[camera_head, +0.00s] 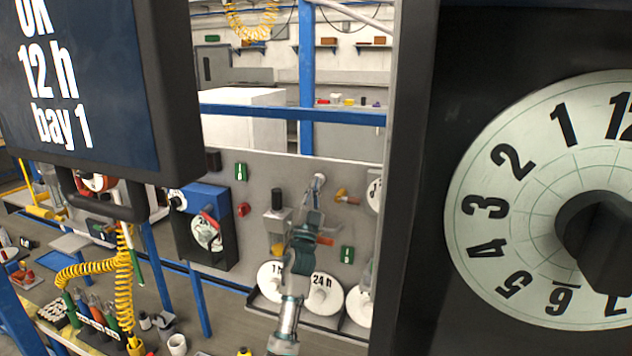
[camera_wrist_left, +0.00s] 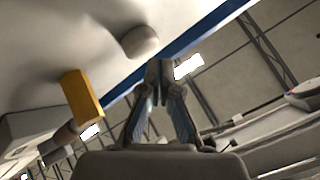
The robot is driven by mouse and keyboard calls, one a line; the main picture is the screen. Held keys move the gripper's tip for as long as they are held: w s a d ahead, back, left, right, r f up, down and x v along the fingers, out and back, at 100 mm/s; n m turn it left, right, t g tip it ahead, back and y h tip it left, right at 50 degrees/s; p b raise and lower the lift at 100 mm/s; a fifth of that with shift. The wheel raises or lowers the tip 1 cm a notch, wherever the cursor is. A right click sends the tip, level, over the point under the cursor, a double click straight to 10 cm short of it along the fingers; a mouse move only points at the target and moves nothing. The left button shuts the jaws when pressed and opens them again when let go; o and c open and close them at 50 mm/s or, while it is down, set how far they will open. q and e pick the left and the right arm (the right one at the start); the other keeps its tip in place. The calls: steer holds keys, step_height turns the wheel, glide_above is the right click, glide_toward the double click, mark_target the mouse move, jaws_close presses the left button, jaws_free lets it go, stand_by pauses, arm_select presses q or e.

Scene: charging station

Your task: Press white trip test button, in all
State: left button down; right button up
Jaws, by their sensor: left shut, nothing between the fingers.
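A small white round button (camera_head: 319,180) sits on the grey panel (camera_head: 265,175), just above my left gripper (camera_head: 313,217). In the left wrist view a pale rounded knob (camera_wrist_left: 140,42) stands out from the panel, probably the same button. My left gripper (camera_wrist_left: 159,72) shows there with its fingers together and nothing between them. Its tips are close to the knob in the picture; I cannot tell whether they touch it. In the head view my gripper and forearm cover part of the panel below the button. My right gripper is not in view.
A yellow block (camera_wrist_left: 82,100) juts from the panel beside the knob. Green switches (camera_head: 347,254), an orange-yellow handle (camera_head: 346,196) and white discs (camera_head: 323,294) surround my gripper. A large dial (camera_head: 500,170) and a dark screen (camera_head: 75,75) stand nearer. A coiled yellow hose (camera_head: 124,285) hangs left.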

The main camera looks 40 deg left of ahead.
arm_select(q)
steer(key=shift+w+d+f, duration=0.1)
steer(key=shift+f, duration=0.1)
stand_by(0.3)
steer(key=s, duration=0.1)
steer(key=s+p, duration=0.1)
steer(key=s+d, duration=0.1)
steer(key=s, duration=0.1)
steer(key=shift+d+f+p, duration=0.1)
steer(key=shift+f+p, duration=0.2)
steer(key=shift+p, duration=0.05)
stand_by(0.6)
